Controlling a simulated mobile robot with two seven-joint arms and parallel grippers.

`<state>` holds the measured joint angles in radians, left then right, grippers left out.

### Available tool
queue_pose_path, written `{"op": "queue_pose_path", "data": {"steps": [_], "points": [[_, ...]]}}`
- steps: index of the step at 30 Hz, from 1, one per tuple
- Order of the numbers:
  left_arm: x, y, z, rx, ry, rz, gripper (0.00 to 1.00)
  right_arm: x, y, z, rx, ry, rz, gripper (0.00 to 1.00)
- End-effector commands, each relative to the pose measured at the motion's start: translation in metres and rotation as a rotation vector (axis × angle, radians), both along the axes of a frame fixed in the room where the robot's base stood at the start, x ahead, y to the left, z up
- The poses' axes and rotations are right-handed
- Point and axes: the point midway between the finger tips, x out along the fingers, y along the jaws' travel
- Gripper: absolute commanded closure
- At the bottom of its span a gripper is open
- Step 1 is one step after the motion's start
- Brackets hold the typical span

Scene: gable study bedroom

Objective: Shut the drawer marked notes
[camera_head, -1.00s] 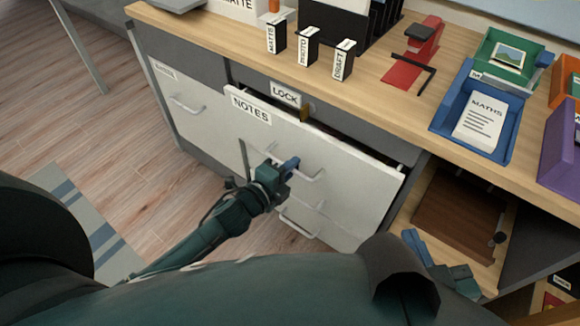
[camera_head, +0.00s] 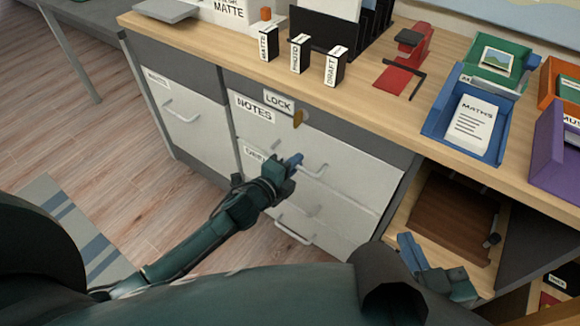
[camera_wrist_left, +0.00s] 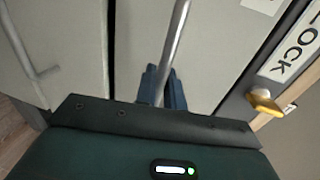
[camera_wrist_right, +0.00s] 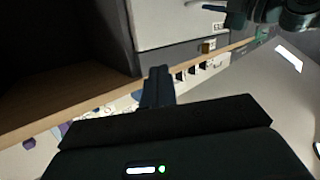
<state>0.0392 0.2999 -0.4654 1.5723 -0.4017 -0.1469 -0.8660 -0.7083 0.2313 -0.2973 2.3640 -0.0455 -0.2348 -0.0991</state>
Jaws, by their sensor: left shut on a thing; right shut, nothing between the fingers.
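The notes drawer (camera_head: 350,155) is a light grey front with a "NOTES" label, below the "LOCK" label (camera_head: 279,101). Its front now sits level with the cabinet, with no gap visible above it. My left gripper (camera_head: 292,164) is at its handle (camera_head: 318,172). In the left wrist view the blue fingers (camera_wrist_left: 162,88) are shut on the handle bar (camera_wrist_left: 176,45). My right gripper (camera_head: 408,245) is shut and empty, low in front of the open shelf at the right. Its closed fingers show in the right wrist view (camera_wrist_right: 157,85).
A yellow key-like piece (camera_head: 298,119) sticks out beside the lock label. Another drawer front (camera_head: 310,205) lies below. The desktop (camera_head: 375,115) holds small labelled boxes, a red device (camera_head: 408,62) and a blue tray (camera_head: 435,122).

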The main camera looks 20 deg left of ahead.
Motion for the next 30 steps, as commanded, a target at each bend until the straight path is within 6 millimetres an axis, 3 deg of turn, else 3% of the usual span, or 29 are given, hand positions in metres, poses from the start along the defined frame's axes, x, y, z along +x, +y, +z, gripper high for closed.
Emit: {"op": "queue_pose_path", "data": {"steps": [3, 4, 9, 19, 23, 30], "points": [[0.003, 0.0, 0.002, -0.001, -0.005, 0.004, 1.0, 0.0, 0.0, 0.0, 0.0, -0.001, 0.0, 1.0], [0.003, 0.0, 0.003, -0.001, -0.005, 0.004, 0.89, 0.0, 0.0, 0.0, 0.0, -0.001, 0.0, 1.0], [0.003, 0.0, 0.002, -0.002, -0.005, 0.003, 0.75, 0.0, 0.0, 0.0, 0.0, -0.001, 0.0, 1.0], [-0.003, 0.002, 0.003, -0.001, -0.002, 0.002, 0.74, 0.0, 0.0, 0.002, 0.0, 0.002, 0.001, 1.0], [-0.02, 0.008, 0.007, -0.001, -0.001, 0.002, 0.74, -0.001, -0.001, 0.003, -0.005, 0.034, 0.001, 1.0], [-0.071, 0.026, 0.019, -0.001, 0.001, 0.002, 0.74, -0.006, -0.003, 0.003, -0.008, 0.13, -0.007, 1.0]]}}
